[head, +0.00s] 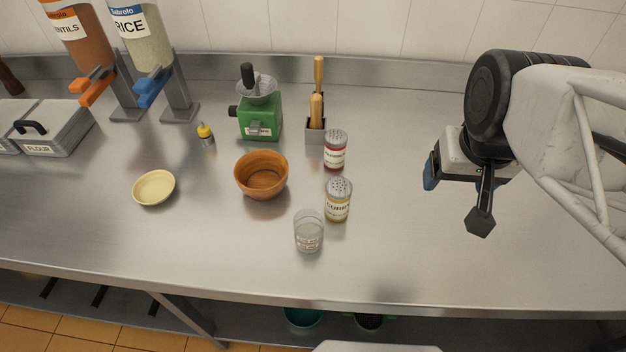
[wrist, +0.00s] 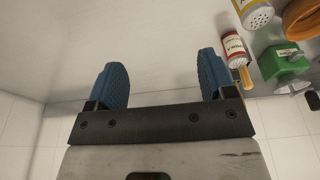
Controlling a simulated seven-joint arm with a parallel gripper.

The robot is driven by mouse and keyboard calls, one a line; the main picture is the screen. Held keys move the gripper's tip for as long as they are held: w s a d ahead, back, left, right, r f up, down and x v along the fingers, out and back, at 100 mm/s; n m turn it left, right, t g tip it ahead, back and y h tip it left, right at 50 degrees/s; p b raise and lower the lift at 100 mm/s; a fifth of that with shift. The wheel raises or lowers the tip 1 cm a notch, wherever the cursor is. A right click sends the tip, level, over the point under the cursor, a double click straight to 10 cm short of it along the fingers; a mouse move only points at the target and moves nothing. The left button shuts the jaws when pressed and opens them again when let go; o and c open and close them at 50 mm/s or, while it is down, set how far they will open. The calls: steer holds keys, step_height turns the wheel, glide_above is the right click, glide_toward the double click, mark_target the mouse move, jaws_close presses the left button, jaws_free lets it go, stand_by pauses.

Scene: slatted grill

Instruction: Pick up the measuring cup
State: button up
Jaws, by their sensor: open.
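The measuring cup (head: 308,232) is a small clear glass with pale markings. It stands upright on the steel counter near its front, just in front of the curry shaker. My gripper (head: 430,172) is above the counter, right of the cup and well apart from it. In the wrist view my gripper (wrist: 162,82) shows two blue fingers spread wide with nothing between them. The cup does not show in the wrist view.
The curry shaker (head: 338,200) stands close behind the cup, with a red-labelled shaker (head: 334,152) farther back. A wooden bowl (head: 261,176), yellow dish (head: 154,187), green grinder (head: 260,117) and utensil holder (head: 315,132) stand left and behind. The counter (head: 400,255) right of the cup is clear.

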steer(key=shift+o, duration=1)
steer(key=s+a+f+m+y, duration=0.1)
steer(key=a+f+m+y, duration=0.3)
steer(key=f+m, duration=0.1)
steer(key=s+a+f+m+t+y, duration=0.1)
steer(key=a+f+m+y, duration=0.3)
steer(key=m, duration=0.4)
steer(key=s+a+f+m+y, duration=0.1)
steer(key=a+f+m+y, duration=0.3)
steer(key=a+f+m, duration=0.2)
steer(key=shift+s+f+m+t, duration=0.3)
steer(key=shift+s+f+m, duration=0.1)
steer(key=shift+f+m, duration=0.25)
steer(key=shift+w+a+f+m+t+y, duration=0.2)
steer(key=shift+f+m+t+y, duration=0.3)
steer(key=shift+m, duration=0.55)
